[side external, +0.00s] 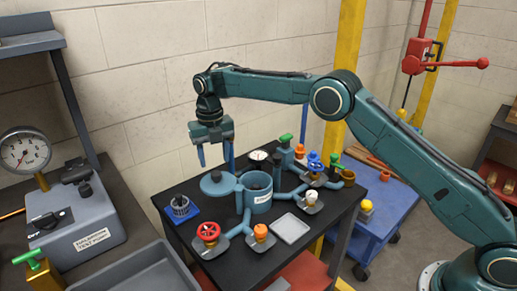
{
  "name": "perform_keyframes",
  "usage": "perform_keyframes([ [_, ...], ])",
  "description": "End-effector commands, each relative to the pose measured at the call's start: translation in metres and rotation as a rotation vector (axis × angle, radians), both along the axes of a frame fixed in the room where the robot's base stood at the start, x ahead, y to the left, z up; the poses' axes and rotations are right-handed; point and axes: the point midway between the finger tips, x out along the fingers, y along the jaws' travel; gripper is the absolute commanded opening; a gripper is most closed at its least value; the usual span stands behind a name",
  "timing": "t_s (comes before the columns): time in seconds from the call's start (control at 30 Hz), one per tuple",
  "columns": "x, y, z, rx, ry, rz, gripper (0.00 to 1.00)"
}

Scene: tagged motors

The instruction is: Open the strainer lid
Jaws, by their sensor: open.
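The strainer (262,203) is a blue-grey upright pot with a white label, on a black table. Its top is uncovered and its dark inside shows. The round blue-grey strainer lid (226,186), with a small knob on top, sits out to the left of the pot, apparently joined to its rim. My gripper (216,161) points down above the lid, its two blue fingers apart with nothing visible between them. The fingertips look a little above the lid; I cannot tell whether they touch it.
Around the pot are pipes, a red handwheel (208,233), an orange fitting (261,232), a blue handwheel (315,160) and a grey tray (291,229).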

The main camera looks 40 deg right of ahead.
Motion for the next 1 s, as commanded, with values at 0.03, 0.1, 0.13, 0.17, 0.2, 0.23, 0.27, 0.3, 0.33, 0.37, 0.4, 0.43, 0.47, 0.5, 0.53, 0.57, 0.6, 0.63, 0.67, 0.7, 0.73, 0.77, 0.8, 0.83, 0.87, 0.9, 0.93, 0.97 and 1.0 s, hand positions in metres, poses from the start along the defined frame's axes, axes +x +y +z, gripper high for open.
perform_keyframes([
  [0.03, 0.0, 0.0, 0.01, 0.001, -0.004, 0.0, 0.5],
  [0.1, 0.001, 0.0, 0.022, 0.001, -0.004, 0.0, 0.5],
  [0.13, 0.001, 0.0, 0.028, 0.001, -0.004, 0.0, 0.5],
  [0.17, 0.001, 0.0, 0.033, 0.001, -0.003, 0.0, 0.5],
  [0.2, 0.0, 0.0, 0.04, 0.001, -0.003, 0.0, 0.5],
  [0.23, 0.0, 0.0, 0.043, 0.0, -0.002, 0.0, 0.5],
  [0.27, 0.001, 0.0, 0.047, 0.001, -0.003, 0.0, 0.5],
  [0.3, 0.001, 0.0, 0.052, 0.0, -0.002, 0.0, 0.5],
  [0.33, 0.001, 0.0, 0.056, 0.001, -0.003, 0.0, 0.5],
  [0.37, 0.0, 0.0, 0.06, 0.0, -0.002, 0.0, 0.5],
  [0.4, 0.0, 0.0, 0.065, 0.001, -0.003, 0.0, 0.5],
  [0.43, 0.0, 0.0, 0.068, 0.001, -0.001, 0.0, 0.5],
  [0.47, 0.0, 0.0, 0.07, 0.0, -0.002, 0.0, 0.5],
  [0.5, 0.0, 0.0, 0.073, 0.0, -0.002, 0.0, 0.5],
  [0.53, 0.0, 0.0, 0.075, 0.001, -0.001, 0.0, 0.5],
  [0.57, 0.0, 0.0, 0.077, 0.0, -0.001, 0.0, 0.5],
  [0.6, 0.001, 0.0, 0.08, 0.001, -0.001, 0.001, 0.5],
  [0.63, 0.0, 0.0, 0.082, 0.0, -0.001, 0.001, 0.5],
  [0.67, 0.0, 0.0, 0.083, 0.0, 0.0, 0.001, 0.5],
  [0.7, 0.0, 0.0, 0.085, 0.0, -0.001, 0.001, 0.5],
  [0.73, 0.0, 0.0, 0.086, 0.0, -0.001, 0.001, 0.5],
  [0.77, 0.0, 0.0, 0.087, 0.0, 0.0, 0.001, 0.5],
  [0.8, 0.0, 0.0, 0.089, 0.0, 0.001, 0.001, 0.5],
  [0.83, 0.0, 0.0, 0.089, 0.0, 0.001, 0.001, 0.5],
  [0.87, 0.0, 0.0, 0.09, 0.0, 0.001, 0.001, 0.5],
  [0.9, 0.0, 0.0, 0.09, 0.0, 0.001, 0.001, 0.5],
  [0.93, 0.0, 0.0, 0.091, 0.0, 0.001, 0.001, 0.5],
  [0.97, 0.0, 0.0, 0.091, 0.0, 0.0, 0.001, 0.5],
  [1.0, 0.0, 0.0, 0.091, 0.0, 0.0, 0.001, 0.5],
])
